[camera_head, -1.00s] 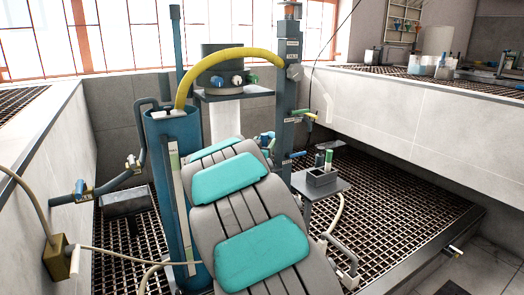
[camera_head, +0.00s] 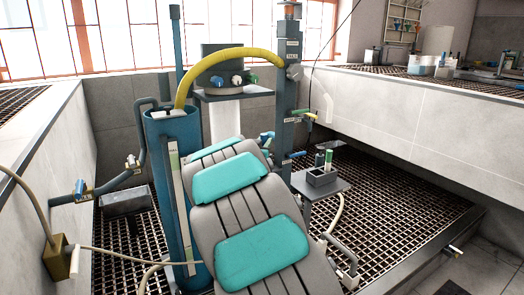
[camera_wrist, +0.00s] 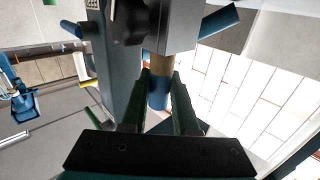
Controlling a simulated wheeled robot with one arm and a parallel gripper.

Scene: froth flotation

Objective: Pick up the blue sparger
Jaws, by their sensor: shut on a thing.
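In the wrist view, a short blue cylinder with a tan part above it stands between my fingers; I take it to be the blue sparger (camera_wrist: 158,97). My gripper (camera_wrist: 159,88) is shut on it, with a dark green finger on each side. The top of the tan part meets a grey body, and I cannot tell whether it is seated there or free. In the head view, my grey arm with teal pads hides my gripper and the held piece.
A grey labelled post (camera_head: 289,90) stands close, with a yellow hose (camera_head: 230,54) to the blue column (camera_head: 172,130). A shelf (camera_head: 233,93) behind carries short pieces with blue (camera_head: 217,81) and green ends. A small rack (camera_head: 321,177) stands at right. Grating (camera_head: 400,205) covers the floor.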

